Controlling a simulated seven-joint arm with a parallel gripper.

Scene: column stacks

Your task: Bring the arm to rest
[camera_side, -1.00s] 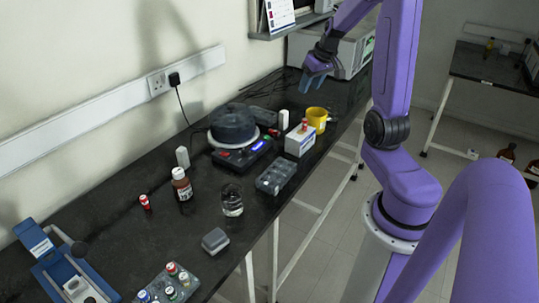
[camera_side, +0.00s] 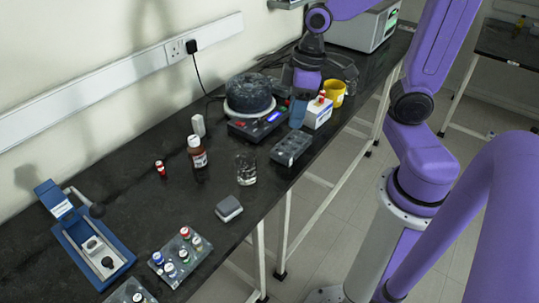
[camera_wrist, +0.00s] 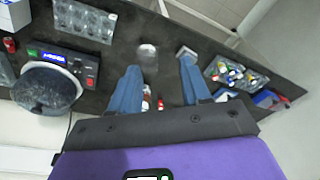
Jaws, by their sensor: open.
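The dark bench shows beyond the fingers. How high the fingertips are above the bench is hard to tell.
Around it stand a yellow mug (camera_side: 335,93), a grey rack (camera_side: 291,148), a glass beaker (camera_side: 246,169) and a brown bottle (camera_side: 197,152). A vial rack (camera_side: 181,256) and a blue device (camera_side: 93,246) are at the near end.

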